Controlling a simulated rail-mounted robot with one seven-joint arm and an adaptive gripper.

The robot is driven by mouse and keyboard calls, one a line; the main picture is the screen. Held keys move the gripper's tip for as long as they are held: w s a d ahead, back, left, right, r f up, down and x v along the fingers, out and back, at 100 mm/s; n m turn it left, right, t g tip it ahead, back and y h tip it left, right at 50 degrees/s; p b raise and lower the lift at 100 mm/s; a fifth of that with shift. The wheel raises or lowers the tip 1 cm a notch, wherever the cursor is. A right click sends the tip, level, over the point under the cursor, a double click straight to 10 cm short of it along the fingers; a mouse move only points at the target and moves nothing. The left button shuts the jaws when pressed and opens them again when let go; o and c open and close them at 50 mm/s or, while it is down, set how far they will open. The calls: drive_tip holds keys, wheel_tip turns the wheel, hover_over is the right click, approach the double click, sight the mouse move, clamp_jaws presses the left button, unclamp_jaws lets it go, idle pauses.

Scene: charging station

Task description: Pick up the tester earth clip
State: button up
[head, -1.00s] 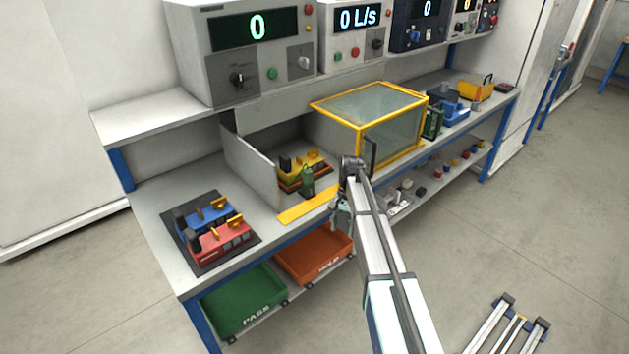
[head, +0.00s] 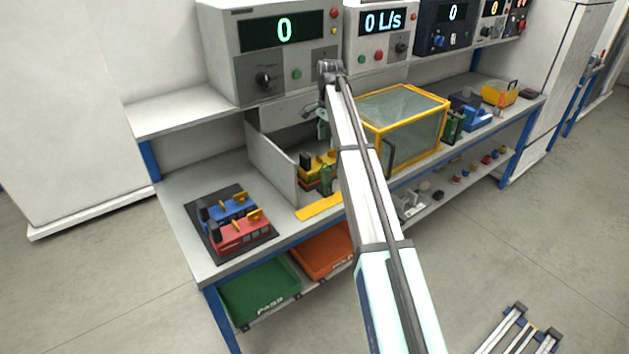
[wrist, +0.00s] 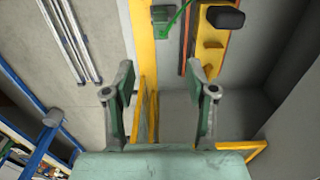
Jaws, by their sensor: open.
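A green clip-like piece (head: 326,178), likely the earth clip, stands at the front of the grey open bay (head: 272,168), beside a yellow device (head: 315,162). In the wrist view, a dark green block (wrist: 162,16) with a bright green lead shows at the top, beyond my fingertips, next to the yellow device (wrist: 212,50). My gripper (head: 322,122) is above the bay in the head view, higher than the green piece and apart from it. In the wrist view, my gripper (wrist: 161,82) has its two fingers wide apart with nothing between them.
A yellow-framed clear box (head: 408,125) stands right of the bay. A yellow strip (head: 318,208) lies along the bay's front edge. Blue and red devices (head: 238,235) sit on a dark mat at left. Instruments with displays (head: 285,40) stand on the shelf above.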

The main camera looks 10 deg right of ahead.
sight(326, 178)
wheel_tip(326, 178, down, 12)
drive_tip(key=p, duration=0.3)
drive_tip(key=shift+r, duration=0.1)
drive_tip(key=shift+a+f+p, duration=0.1)
drive_tip(key=shift+f+p, duration=1.3)
drive_tip(key=shift+f, duration=1.25)
clamp_jaws()
